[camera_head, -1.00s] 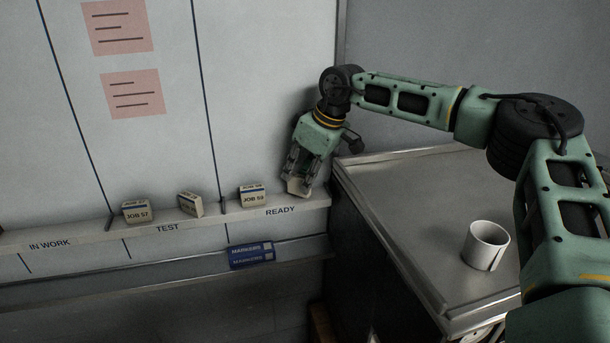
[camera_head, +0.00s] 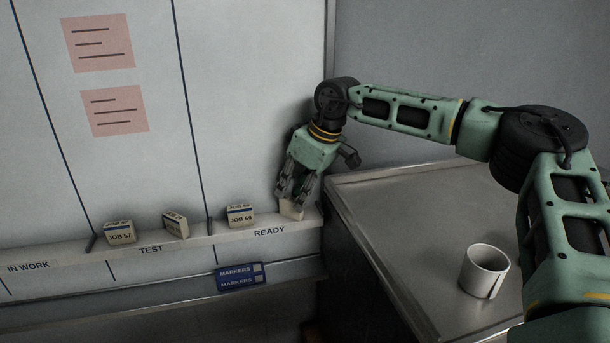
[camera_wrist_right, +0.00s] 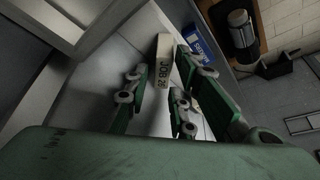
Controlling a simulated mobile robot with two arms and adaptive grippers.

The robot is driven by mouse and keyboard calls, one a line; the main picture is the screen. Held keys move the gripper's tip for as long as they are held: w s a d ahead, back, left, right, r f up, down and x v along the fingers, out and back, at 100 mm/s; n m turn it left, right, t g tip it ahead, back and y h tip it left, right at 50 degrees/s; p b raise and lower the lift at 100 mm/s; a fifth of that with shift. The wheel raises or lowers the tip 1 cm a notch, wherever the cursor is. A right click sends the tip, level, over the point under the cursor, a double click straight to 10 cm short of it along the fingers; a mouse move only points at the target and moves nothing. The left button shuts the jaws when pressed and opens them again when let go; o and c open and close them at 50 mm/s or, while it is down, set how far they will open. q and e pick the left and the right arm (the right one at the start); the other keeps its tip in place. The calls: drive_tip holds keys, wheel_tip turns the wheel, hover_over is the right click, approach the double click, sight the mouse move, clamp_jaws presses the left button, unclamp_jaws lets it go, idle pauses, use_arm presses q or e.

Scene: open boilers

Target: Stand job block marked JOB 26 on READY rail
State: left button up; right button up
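The JOB 26 block (camera_wrist_right: 163,62) is a small cream block with dark lettering. In the wrist view it lies between my right gripper's fingers (camera_wrist_right: 160,75), with a gap visible on each side. In the head view the block (camera_head: 291,210) is at the right end of the READY rail (camera_head: 255,236), below the fingertips and seemingly on the rail. My right gripper (camera_head: 293,194) points down around its top, open. The fingers hide part of the block. My left gripper is not in view.
The JOB 58 block (camera_head: 240,216) stands left on the READY part. The JOB 57 block (camera_head: 119,232) and a turned block (camera_head: 175,225) are on the TEST part. A blue MARKERS label (camera_head: 239,277) is below. A white mug (camera_head: 485,270) stands on the metal counter (camera_head: 400,225) at right.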

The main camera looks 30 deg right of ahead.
drive_tip(key=b+v, duration=0.3)
drive_tip(key=v, duration=0.7)
drive_tip(key=shift+a, duration=0.2)
